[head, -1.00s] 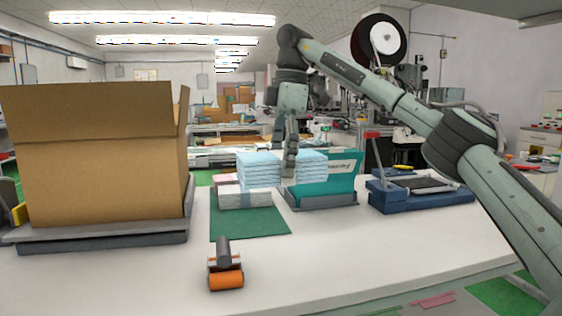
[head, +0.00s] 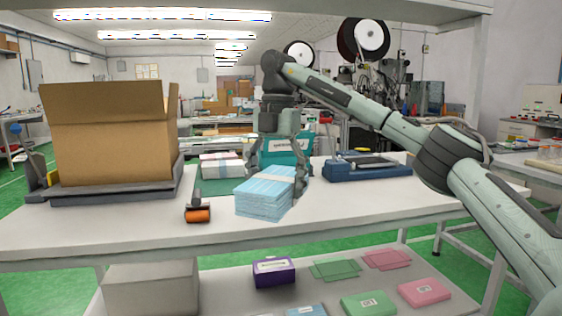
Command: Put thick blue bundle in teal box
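The thick blue bundle (head: 262,200), a stack of light blue sheets with a pale band, is in my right gripper (head: 278,175). One finger is at its right side and the other is behind it, largely hidden. The bundle sits over the front middle of the white table; I cannot tell if it touches the top. The teal box (head: 290,146) with a white label is behind the gripper, its lower part mostly hidden by the gripper and bundle. My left gripper is not in view.
A large cardboard box (head: 112,150) on a grey base stands at left. An orange roller (head: 198,215) lies near the table's front edge. A white bundle (head: 220,165) is at the back on a green mat. A blue device (head: 365,167) stands at right. Packs lie on the lower shelf.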

